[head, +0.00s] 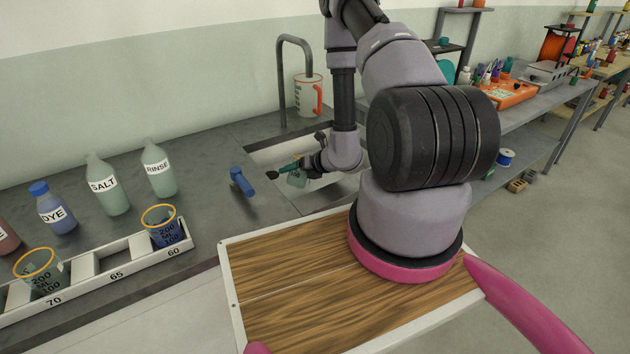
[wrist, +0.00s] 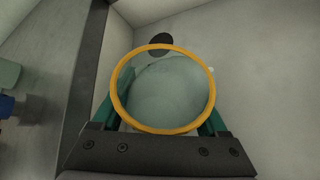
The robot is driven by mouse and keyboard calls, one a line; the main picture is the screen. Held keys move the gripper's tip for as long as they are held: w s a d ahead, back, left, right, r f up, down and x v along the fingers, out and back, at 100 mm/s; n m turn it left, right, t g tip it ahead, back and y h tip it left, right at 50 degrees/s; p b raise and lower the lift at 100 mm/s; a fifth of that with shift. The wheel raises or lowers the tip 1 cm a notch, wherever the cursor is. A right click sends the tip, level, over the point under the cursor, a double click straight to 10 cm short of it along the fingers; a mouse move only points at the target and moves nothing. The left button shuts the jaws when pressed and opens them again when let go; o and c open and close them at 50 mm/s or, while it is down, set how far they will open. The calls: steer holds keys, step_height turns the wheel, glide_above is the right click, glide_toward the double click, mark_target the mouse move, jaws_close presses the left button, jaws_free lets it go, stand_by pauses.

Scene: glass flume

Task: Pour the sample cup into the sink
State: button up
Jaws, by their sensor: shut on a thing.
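The sample cup (wrist: 162,92) has an orange rim and clear walls, with a pale green-grey tone inside. My gripper (head: 286,168) is shut on it, with a teal finger on each side in the wrist view. In the head view the cup (head: 297,179) hangs over the sink (head: 270,157), partly hidden by my wrist. The wrist view looks into its mouth; I cannot tell its exact tilt or how much liquid it holds. The dark round drain (wrist: 161,43) shows just beyond the rim, on the pale sink floor.
A curved tap (head: 281,80) rises behind the sink, beside a white jug (head: 309,93). Bottles marked SALT (head: 108,187), RINSE (head: 158,170) and DYE stand behind.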

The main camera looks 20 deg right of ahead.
steer(key=shift+w+d, duration=0.2)
steer(key=shift+d, duration=0.05)
stand_by(0.5)
steer(key=shift+f+m+g+y, duration=0.15)
steer(key=shift+m+g+y, duration=0.45)
steer(key=shift+m+y, duration=0.25)
stand_by(1.1)
steer(key=shift+f+m+y+p, duration=0.1)
steer(key=shift+m+y+p, duration=0.15)
steer(key=shift+y+p, duration=0.3)
stand_by(0.8)
steer(key=shift+r+m+g+y+p, duration=0.3)
steer(key=shift+r+m+g, duration=0.1)
steer(key=shift+r+m, duration=0.15)
stand_by(1.2)
steer(key=shift+f+m+y, duration=0.15)
steer(key=shift+m+y, duration=0.2)
steer(key=shift+y, duration=0.25)
stand_by(1.2)
steer(key=shift+d+g, duration=0.1)
steer(key=shift+g, duration=0.2)
